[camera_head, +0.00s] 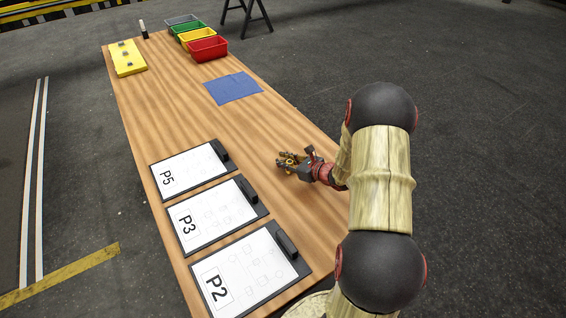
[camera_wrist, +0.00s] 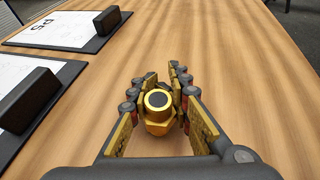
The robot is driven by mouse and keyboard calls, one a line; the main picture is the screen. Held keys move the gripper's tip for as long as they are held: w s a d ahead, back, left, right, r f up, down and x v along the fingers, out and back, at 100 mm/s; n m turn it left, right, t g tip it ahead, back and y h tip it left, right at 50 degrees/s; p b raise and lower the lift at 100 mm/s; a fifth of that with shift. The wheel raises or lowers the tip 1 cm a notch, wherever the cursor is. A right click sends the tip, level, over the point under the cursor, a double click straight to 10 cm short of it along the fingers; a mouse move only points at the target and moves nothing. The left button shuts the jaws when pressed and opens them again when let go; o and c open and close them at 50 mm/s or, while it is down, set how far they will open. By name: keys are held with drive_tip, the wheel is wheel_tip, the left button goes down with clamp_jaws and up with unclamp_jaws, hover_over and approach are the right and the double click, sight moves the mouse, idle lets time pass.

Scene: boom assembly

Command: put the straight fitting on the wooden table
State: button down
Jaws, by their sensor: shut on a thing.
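The straight fitting (camera_wrist: 158,104) is a small brass-coloured piece with a round dark opening and a wider hexagonal part below it. In the wrist view it sits between the two fingers of my gripper (camera_wrist: 156,92), which is shut on it. In the head view my gripper (camera_head: 289,161) is over the wooden table (camera_head: 185,110), to the right of the clipboards, and the fitting is too small there to make out clearly. The fitting is at or close above the tabletop; I cannot tell whether it touches.
Clipboards marked P5 (camera_head: 190,170), P3 (camera_head: 217,215) and P2 (camera_head: 250,272) lie along the near left side. A blue mat (camera_head: 233,88), a red bin (camera_head: 207,49), other bins and a yellow block (camera_head: 127,58) are farther off. The middle of the table is clear.

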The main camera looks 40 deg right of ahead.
drive_tip(key=shift+f, duration=0.1)
drive_tip(key=c, duration=1.6)
unclamp_jaws()
